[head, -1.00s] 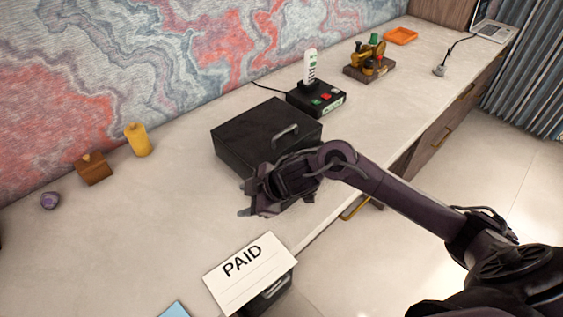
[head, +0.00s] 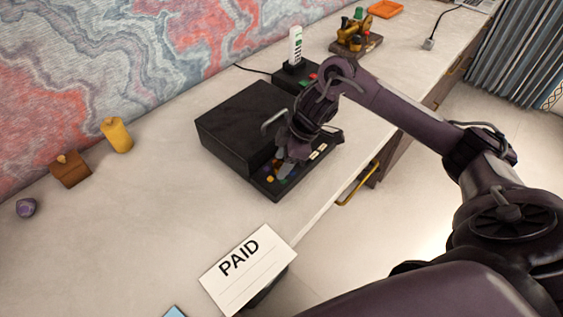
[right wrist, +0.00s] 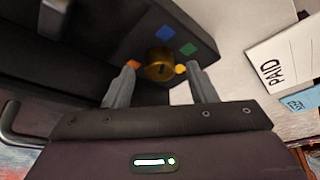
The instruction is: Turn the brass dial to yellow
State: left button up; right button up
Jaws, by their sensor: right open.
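The brass dial (right wrist: 159,66) sits on a black panel (right wrist: 110,20), with a small dark slot in its face. Around it are a blue mark (right wrist: 164,34), a green mark (right wrist: 188,48), a yellow mark (right wrist: 180,69) and an orange mark (right wrist: 133,65). I cannot tell which mark the dial points at. My right gripper (right wrist: 161,75) is open, its two fingers on either side of the dial; contact is unclear. In the head view the right gripper (head: 282,168) is over the panel in front of the black box (head: 240,115) and mostly hides the dial. My left gripper is out of view.
A PAID card (head: 245,268) stands near the front edge. A yellow candle (head: 117,135), a wooden block (head: 70,170) and a purple stone (head: 26,207) are at left. A button box (head: 293,75) and a brass model (head: 357,38) stand behind.

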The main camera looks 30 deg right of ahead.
jog(key=shift+w+a+f, duration=0.1)
jog(key=shift+a+f, duration=0.05)
jog(key=shift+f, duration=0.25)
